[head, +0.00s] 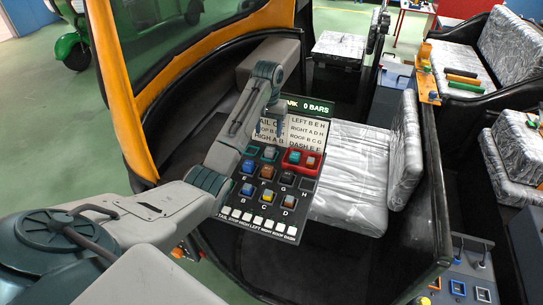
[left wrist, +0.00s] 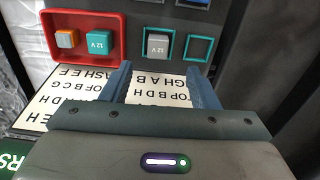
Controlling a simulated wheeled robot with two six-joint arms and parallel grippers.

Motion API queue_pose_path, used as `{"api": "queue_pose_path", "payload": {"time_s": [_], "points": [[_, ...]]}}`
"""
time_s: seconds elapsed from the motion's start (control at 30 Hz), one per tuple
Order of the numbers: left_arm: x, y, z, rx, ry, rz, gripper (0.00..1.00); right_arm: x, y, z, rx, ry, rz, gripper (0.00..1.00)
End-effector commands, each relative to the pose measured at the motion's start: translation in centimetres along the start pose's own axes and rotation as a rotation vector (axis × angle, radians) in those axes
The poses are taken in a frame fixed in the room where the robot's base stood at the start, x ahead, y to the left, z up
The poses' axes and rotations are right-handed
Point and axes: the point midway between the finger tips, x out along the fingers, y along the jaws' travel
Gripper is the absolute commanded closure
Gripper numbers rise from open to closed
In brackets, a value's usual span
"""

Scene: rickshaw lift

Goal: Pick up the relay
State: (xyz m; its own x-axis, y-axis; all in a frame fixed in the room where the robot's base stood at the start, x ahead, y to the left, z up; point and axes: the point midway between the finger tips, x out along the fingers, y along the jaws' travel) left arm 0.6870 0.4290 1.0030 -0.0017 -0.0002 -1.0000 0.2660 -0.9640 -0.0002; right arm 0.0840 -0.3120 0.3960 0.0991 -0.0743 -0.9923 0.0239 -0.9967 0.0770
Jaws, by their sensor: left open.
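Several small block-shaped relays sit on a dark slanted panel (head: 238,208) in the head view. In the left wrist view, a red tray (left wrist: 82,14) holds an orange relay (left wrist: 67,39) and a teal relay (left wrist: 99,43) marked 12V. Beside it, a grey relay (left wrist: 158,46) marked 12V sits in a teal-outlined socket, with an empty outlined socket (left wrist: 200,49) next to it. The red tray (head: 319,172) also shows in the head view. My left gripper (head: 275,112) is open and empty above the label card, its blue fingers (left wrist: 160,88) short of the grey relay. My right gripper is out of view.
The orange frame (head: 118,90) stands at left. Coloured parts (head: 463,80) lie on a seat further right.

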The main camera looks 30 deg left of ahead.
Motion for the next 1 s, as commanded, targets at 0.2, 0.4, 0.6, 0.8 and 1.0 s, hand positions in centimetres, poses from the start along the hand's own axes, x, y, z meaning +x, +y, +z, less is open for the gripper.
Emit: {"api": "queue_pose_path", "payload": {"time_s": [0.2,0.4,0.6,0.8,1.0], "points": [[3.3,0.1,0.1,0.000,-0.004,0.000,0.45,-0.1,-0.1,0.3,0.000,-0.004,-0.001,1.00],[5.3,0.2,0.0,0.001,-0.005,-0.001,0.45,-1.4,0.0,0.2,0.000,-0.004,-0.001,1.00],[8.3,0.4,-0.1,0.000,-0.004,0.000,0.45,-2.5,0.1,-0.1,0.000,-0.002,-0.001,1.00],[9.2,0.4,-0.1,0.000,-0.001,0.000,0.45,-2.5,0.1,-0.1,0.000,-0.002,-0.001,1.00],[9.2,0.4,-0.1,0.000,-0.001,0.000,0.59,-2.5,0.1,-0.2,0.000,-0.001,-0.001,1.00]]}}
